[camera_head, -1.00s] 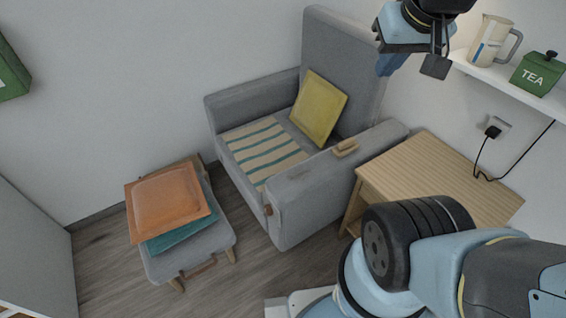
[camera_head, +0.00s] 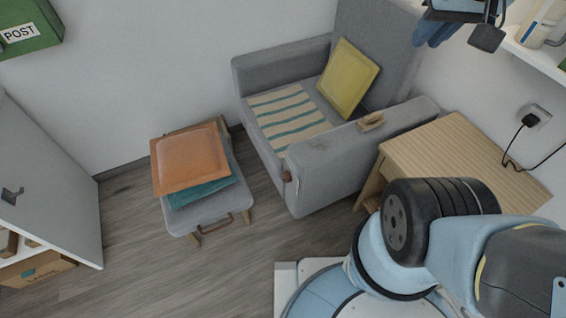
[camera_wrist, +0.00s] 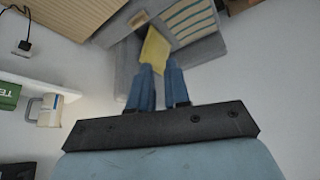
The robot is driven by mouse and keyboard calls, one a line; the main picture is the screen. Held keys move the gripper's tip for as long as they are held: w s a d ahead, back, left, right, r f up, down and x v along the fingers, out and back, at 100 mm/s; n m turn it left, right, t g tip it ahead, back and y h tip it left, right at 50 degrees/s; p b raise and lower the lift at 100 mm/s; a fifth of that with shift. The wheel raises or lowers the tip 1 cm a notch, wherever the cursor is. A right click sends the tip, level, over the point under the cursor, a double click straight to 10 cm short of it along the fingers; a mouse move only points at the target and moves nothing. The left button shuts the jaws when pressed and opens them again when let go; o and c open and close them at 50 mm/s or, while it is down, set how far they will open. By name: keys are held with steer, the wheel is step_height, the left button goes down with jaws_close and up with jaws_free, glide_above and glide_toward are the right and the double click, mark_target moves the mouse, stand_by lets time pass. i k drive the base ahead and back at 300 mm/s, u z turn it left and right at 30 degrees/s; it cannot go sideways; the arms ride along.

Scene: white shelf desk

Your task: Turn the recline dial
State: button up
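A grey armchair (camera_head: 330,185) stands against the back wall, its near armrest toward me. A small brown knob (camera_head: 287,176) sits on the front end of that armrest, and a light wooden handle-like piece (camera_head: 372,121) lies on its top. I cannot tell for sure which is the recline dial. My gripper (camera_head: 434,32) is high at the upper right, far from both and partly cut off by the picture edge. In the wrist view my gripper (camera_wrist: 158,66) shows two blue fingers apart with nothing between them; the chair is beyond.
A wooden side table (camera_head: 465,155) stands right of the chair. A grey footstool (camera_head: 215,222) bears an orange cushion (camera_head: 190,160) and a teal one. A white shelf (camera_head: 545,62) with a jug (camera_head: 540,25) is at the upper right. Floor in front of the chair is clear.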

mark_target(287, 176)
steer(key=k, duration=0.5)
steer(key=z, duration=1.2)
steer(key=k, duration=1.3)
steer(key=u, duration=0.95)
steer(key=i, duration=1)
steer(key=z, duration=0.05)
